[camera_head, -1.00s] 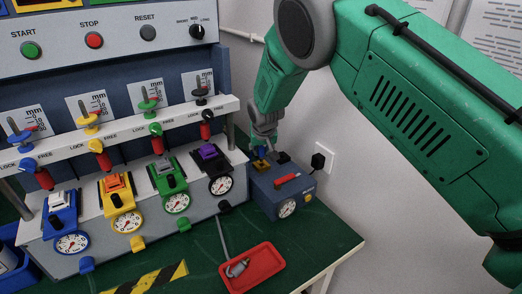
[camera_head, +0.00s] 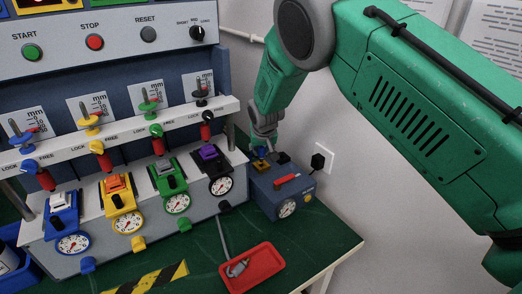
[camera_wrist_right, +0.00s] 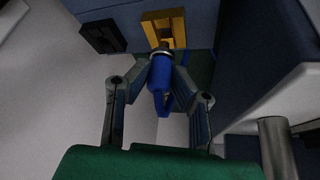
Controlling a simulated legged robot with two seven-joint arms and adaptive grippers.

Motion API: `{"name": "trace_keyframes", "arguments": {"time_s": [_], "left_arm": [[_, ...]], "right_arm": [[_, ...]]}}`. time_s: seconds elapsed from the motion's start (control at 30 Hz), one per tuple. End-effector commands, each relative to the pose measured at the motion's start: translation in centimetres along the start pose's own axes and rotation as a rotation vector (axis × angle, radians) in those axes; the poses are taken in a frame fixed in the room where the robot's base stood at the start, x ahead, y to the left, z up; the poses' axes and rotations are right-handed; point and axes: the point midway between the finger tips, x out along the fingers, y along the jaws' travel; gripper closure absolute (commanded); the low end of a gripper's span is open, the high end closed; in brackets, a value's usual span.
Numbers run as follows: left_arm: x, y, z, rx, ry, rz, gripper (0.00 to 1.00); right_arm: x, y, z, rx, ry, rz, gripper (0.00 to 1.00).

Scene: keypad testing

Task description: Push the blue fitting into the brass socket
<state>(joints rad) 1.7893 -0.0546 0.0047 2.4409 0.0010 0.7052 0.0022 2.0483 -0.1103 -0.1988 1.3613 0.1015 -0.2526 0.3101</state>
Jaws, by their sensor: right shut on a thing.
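My right gripper (camera_head: 263,143) reaches down over the blue-grey box (camera_head: 265,199) at the back right of the bench. In the right wrist view the right gripper (camera_wrist_right: 161,65) is shut on the blue fitting (camera_wrist_right: 160,84), whose grey metal end points at the brass socket (camera_wrist_right: 163,28). The metal end is at the socket's near edge; I cannot tell whether it has entered. In the head view the brass socket (camera_head: 261,166) is on the box top, partly hidden by the gripper. My left gripper is not in view.
A black socket (camera_wrist_right: 103,37) is beside the brass one. The box carries a red handle (camera_head: 287,181) and a dial. A red tray (camera_head: 252,268) lies in front. The test panel with several coloured gauges (camera_head: 127,222) stands close on the left; the wall is at the right.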

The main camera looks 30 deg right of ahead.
Motion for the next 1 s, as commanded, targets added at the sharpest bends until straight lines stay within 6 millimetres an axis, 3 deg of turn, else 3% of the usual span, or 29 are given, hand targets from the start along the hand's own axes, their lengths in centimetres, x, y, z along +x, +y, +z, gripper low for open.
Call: {"name": "trace_keyframes", "arguments": {"time_s": [1.0], "left_arm": [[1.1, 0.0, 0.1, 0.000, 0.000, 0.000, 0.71]], "right_arm": [[1.8, 0.0, 0.9, 0.000, 0.000, 0.000, 1.00]]}}
